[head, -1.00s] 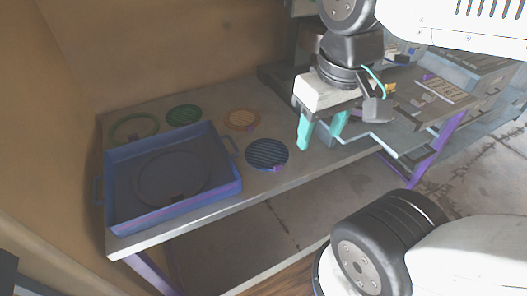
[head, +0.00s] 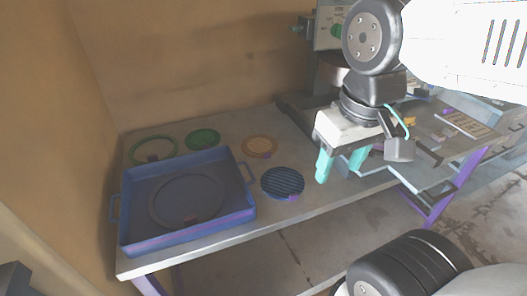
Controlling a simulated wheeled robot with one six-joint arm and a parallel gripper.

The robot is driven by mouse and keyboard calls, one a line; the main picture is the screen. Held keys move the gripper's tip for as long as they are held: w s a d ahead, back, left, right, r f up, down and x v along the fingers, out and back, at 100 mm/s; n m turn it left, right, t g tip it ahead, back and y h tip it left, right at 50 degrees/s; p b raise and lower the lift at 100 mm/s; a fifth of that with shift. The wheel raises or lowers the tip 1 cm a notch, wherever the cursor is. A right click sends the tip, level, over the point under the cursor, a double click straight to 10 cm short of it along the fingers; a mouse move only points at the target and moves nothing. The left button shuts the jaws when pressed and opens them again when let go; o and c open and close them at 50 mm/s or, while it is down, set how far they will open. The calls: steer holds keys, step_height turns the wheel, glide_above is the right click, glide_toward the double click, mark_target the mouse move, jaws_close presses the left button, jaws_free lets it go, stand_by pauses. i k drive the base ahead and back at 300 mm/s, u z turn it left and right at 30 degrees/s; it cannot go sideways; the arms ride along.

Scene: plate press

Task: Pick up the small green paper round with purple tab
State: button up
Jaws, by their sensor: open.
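A small solid green round (head: 203,139) lies flat on the table behind the blue tray; I cannot make out a purple tab on it. A larger green ring (head: 133,146) with a dark tab lies to its left. My gripper (head: 341,168) is open and empty, with teal fingers pointing down. It is above the right part of the table, well to the right of the green round. Nothing hides the green round.
A blue tray (head: 125,228) holding a dark round (head: 186,200) stands at the front left. An orange round (head: 260,146) and a dark blue striped round (head: 284,182), both with purple tabs, lie between the tray and my gripper. Machinery stands at the back right.

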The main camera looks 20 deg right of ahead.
mark_target(201, 139)
steer(key=k, duration=1.3)
steer(key=u, duration=0.5)
steer(key=i, duration=1.95)
steer(key=z, duration=0.55)
